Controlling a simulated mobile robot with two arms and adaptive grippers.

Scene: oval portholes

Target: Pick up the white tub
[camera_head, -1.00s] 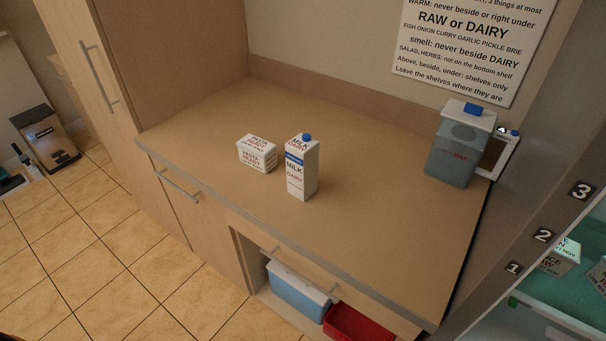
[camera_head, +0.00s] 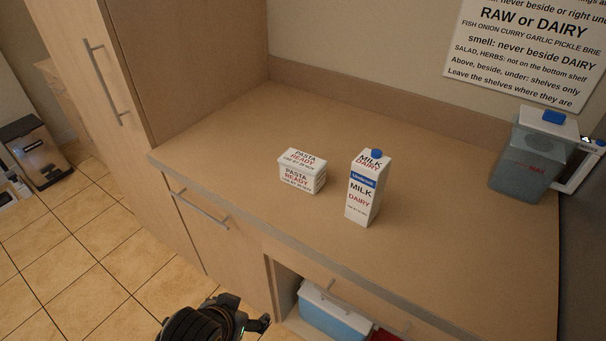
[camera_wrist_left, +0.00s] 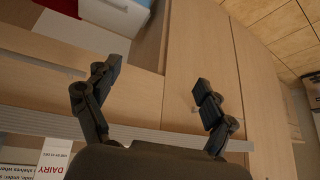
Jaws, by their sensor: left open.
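The white tub (camera_head: 302,172), printed "PASTA READY", stands upright on the wooden counter, left of a milk carton (camera_head: 366,189) and a small gap from it. My left gripper (camera_head: 255,322) is at the bottom of the head view, in front of the counter and apart from the tub. In the left wrist view its two fingers (camera_wrist_left: 153,82) are spread with nothing between them, against the cabinet fronts. The tub cannot be made out for sure in the wrist view. My right gripper is not in view.
The counter (camera_head: 240,140) is clear left of the tub. A grey-blue pitcher (camera_head: 530,160) stands at the back right. Below the counter are a drawer handle (camera_head: 200,210) and an open bay with a blue-and-white box (camera_head: 335,315). A printed white panel (camera_wrist_left: 55,160) shows at the wrist view's lower left.

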